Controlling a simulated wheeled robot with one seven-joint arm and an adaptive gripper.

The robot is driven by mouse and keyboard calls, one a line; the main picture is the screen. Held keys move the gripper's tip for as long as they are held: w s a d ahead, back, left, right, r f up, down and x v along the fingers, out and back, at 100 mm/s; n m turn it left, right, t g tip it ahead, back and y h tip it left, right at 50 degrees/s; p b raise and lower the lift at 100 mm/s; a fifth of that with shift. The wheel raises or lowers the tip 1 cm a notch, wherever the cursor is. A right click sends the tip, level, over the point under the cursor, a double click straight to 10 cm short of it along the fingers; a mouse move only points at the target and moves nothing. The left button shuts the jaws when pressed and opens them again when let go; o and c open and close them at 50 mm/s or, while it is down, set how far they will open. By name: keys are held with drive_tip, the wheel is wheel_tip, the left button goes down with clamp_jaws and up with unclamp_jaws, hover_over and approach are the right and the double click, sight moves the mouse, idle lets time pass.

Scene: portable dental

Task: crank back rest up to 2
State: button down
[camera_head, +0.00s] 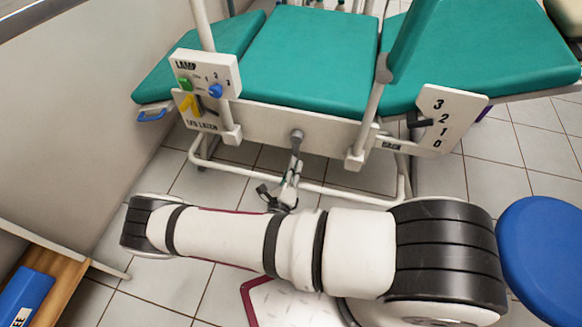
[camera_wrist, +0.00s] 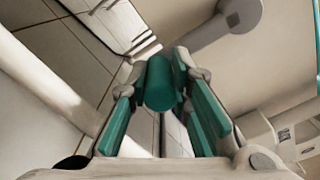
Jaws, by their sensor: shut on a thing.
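The crank (camera_head: 297,136) is on the front rail of the teal dental chair, its arm hanging down toward my gripper (camera_head: 289,188). In the wrist view the grey crank arm (camera_wrist: 205,33) leads to a teal handle (camera_wrist: 159,86). My gripper (camera_wrist: 158,78) is shut on this handle, one finger on each side. The back rest (camera_head: 490,45) appears to be the teal section at the right. The white scale plate (camera_head: 455,112) beside it reads 3, 2, 1, 0 from top down. Its dark pointer (camera_head: 421,123) is around 2 to 1; the exact mark is hard to tell.
A lamp panel (camera_head: 205,68) with coloured knobs is at the chair's left. White frame tubes (camera_head: 300,185) run below the crank, close to my gripper. A blue round stool (camera_head: 541,255) stands at the right. A wooden shelf (camera_head: 62,285) is at lower left.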

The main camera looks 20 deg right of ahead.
drive_tip(key=shift+s, duration=0.1)
drive_tip(key=c, duration=1.4)
unclamp_jaws()
drive_tip(key=shift+c, duration=0.2)
drive_tip(key=v, duration=1.2)
